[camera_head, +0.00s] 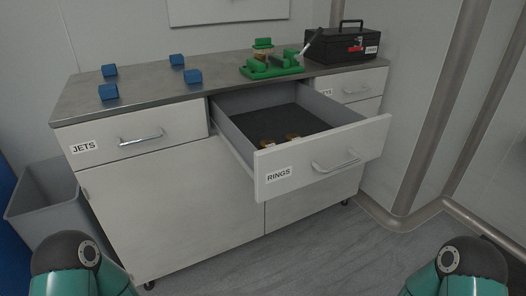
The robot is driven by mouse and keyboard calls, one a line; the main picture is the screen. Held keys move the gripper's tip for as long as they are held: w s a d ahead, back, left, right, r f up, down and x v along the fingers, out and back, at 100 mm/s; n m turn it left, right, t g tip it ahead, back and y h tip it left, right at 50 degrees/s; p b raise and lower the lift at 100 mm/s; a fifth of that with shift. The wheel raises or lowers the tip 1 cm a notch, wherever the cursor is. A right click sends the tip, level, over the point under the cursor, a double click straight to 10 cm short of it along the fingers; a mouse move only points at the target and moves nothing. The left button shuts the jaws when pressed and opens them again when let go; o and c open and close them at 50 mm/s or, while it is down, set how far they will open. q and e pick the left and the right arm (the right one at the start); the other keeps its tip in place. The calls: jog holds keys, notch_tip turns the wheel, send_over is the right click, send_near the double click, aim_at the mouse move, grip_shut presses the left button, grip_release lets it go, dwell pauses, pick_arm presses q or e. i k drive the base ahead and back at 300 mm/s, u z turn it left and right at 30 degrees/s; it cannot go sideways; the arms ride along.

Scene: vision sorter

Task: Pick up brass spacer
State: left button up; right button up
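Two small brass-coloured pieces lie in the open drawer labelled RINGS (320,160), on its dark floor near the front panel: a left brass piece (267,141) and a right brass piece (292,137). The drawer front partly hides them. Another small brass or tan piece (262,56) shows at the green fixture (272,68) on the worktop, under a green part. I cannot tell which of these is the brass spacer. Only parts of my two arms show at the bottom corners; neither gripper is in view.
Several blue blocks (109,92) stand on the worktop's left side (150,93). A black toolbox (335,46) is at the back right. The JETS drawer (105,140) is closed. A grey bin (45,205) stands left of the cabinet. The RINGS drawer juts toward me.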

aim_at(267, 143)
jog(key=z, duration=0.9)
jog(key=i, duration=0.15)
jog(key=u, duration=2.95)
jog(key=k, duration=0.35)
jog(key=z, duration=0.45)
jog(key=k, duration=0.95)
jog(key=z, duration=0.95)
jog(key=i, duration=1.3)
jog(key=u, duration=0.3)
